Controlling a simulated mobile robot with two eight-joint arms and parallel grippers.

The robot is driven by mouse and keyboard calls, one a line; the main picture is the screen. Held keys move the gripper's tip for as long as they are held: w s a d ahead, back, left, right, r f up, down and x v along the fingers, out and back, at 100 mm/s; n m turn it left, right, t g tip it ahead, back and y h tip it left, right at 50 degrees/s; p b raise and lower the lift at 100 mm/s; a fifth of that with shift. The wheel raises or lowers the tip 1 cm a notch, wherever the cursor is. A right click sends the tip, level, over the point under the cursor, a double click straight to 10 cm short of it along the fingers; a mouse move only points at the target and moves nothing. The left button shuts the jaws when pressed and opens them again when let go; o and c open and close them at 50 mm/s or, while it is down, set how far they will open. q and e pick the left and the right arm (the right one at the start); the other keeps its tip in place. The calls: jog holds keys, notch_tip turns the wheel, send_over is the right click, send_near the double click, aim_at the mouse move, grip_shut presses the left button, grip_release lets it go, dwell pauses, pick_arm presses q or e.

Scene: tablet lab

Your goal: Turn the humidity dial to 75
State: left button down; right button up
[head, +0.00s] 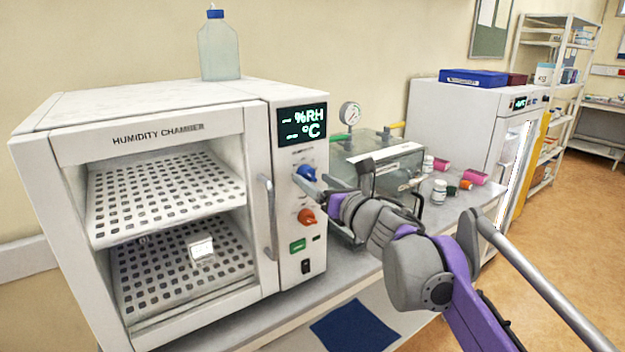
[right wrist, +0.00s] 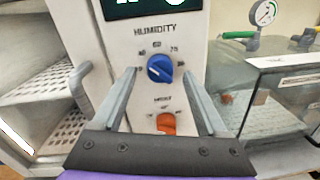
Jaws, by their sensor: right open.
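The blue humidity dial (head: 306,173) sits on the front panel of the white humidity chamber (head: 190,97), below a dark display (head: 303,124) showing dashes beside %RH and °C. In the right wrist view the dial (right wrist: 160,68) lies under the word HUMIDITY, with small numbers around it, 75 at its upper right. A pale mark shows on the dial's left part; its exact setting is too small to tell. My right gripper (head: 310,187) is open at the dial; in the wrist view its fingertips (right wrist: 158,74) stand on either side of it. I cannot tell whether they touch it.
An orange dial (head: 306,216) sits just below the blue one, with a green button (head: 297,246) under it. The chamber's door handle (head: 269,215) stands to the left. A clear box with a gauge (head: 350,114) stands close on the right.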

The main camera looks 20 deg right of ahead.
jog(key=shift+x, duration=0.85)
grip_shut()
